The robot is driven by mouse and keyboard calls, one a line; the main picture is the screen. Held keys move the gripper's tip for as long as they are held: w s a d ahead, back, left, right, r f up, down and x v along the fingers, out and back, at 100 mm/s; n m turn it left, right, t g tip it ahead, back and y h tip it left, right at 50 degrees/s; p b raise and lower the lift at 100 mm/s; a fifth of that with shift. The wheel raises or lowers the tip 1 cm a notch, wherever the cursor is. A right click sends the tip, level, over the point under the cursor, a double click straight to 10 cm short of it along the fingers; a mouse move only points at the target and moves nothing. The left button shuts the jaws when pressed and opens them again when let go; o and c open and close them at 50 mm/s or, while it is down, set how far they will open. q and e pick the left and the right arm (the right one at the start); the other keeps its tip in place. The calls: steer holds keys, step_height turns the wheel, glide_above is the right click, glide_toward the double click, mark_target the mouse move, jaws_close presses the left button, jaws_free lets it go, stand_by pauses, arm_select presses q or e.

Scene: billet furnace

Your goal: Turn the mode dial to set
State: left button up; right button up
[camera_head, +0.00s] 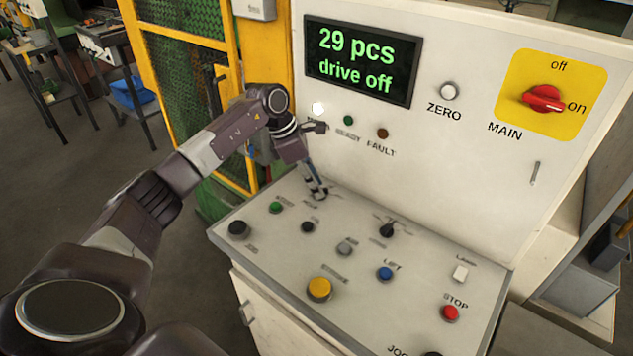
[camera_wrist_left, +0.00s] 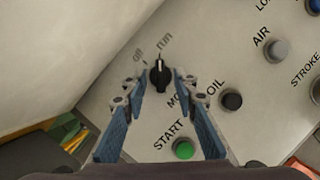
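The mode dial (camera_wrist_left: 160,74) is a small black knob on the light sloping panel, seen in the left wrist view. A white pointer line on it points up in that view, between two printed words that look like "off" and "run". The label below it is partly covered by a finger. My left gripper (camera_wrist_left: 161,80) is open, with its blue-padded fingers on either side of the dial and small gaps visible. In the head view my left gripper (camera_head: 320,192) reaches down to the panel's back left and hides the dial. My right gripper is not in view.
The console panel (camera_head: 290,258) carries a green start button (camera_head: 276,207), a black oil button (camera_head: 307,227), another black selector (camera_head: 387,229) and several more buttons. The upright board's display (camera_head: 361,60) reads "29 pcs drive off". The red main switch (camera_head: 543,98) is at right.

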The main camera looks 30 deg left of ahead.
arm_select(q)
steer(key=shift+d+f, duration=0.1)
steer(key=shift+f, duration=0.15)
jaws_close()
